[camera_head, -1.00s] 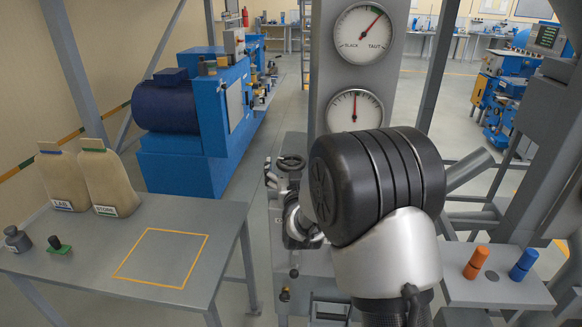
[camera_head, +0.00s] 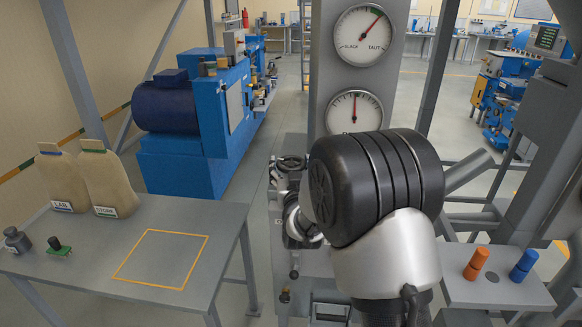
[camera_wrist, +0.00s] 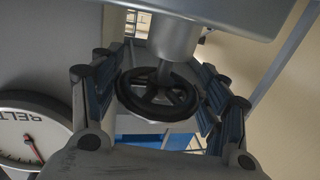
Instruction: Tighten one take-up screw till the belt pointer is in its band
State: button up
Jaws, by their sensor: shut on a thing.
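A dark spoked handwheel (camera_wrist: 158,95) on a grey shaft sits between the two fingers of my gripper (camera_wrist: 160,108) in the wrist view. The fingers are closed on its rim from both sides. In the head view the handwheel (camera_head: 291,162) shows small beside the post, and my arm hides much of the gripper (camera_head: 283,178). The upper dial (camera_head: 364,35), marked SLACK and TAUT, has its red pointer up and right, by the green band; I cannot tell if it is inside. A dial marked BELT (camera_wrist: 28,135) shows inverted and partly cut off in the wrist view.
A second dial (camera_head: 354,112) below has its pointer nearly straight up. A grey table (camera_head: 60,262) with two bags stands at left. Orange (camera_head: 476,263) and blue (camera_head: 523,264) pegs stand on a shelf at right. Grey posts flank my arm.

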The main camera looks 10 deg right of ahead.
jog(key=shift+a+m+h, duration=0.1)
jog(key=shift+m+h, duration=0.2)
jog(key=shift+h, duration=0.2)
jog(key=m+g+h, duration=0.1)
jog(key=m+h, duration=0.1)
jog(key=h, duration=0.2)
jog(key=shift+a+m, duration=0.1)
jog(key=shift+m, duration=0.2)
jog(key=m+g+h+p, duration=0.2)
jog(key=m+g+h, duration=0.1)
jog(key=h, duration=0.1)
jog(key=shift+r+m+h+p, duration=0.15)
jog(key=shift+m+h+p, duration=0.15)
jog(key=shift+h, duration=0.1)
jog(key=m+g+h+p, duration=0.2)
jog(key=g+h, duration=0.1)
jog(key=shift+m, duration=0.4)
jog(key=m+g+h, duration=0.1)
jog(key=g, duration=0.1)
jog(key=m+g+h, duration=0.1)
jog(key=g, duration=0.1)
jog(key=shift+f+m, duration=0.2)
jog(key=shift+m, duration=0.1)
jog(key=shift+d+m+g, duration=0.2)
jog(key=shift+m+g, duration=0.2)
jog(key=shift+g, duration=0.2)
jog(key=shift+m+g+h+b, duration=0.5)
jog(key=shift+m+g, duration=0.1)
jog(key=shift+g, duration=0.3)
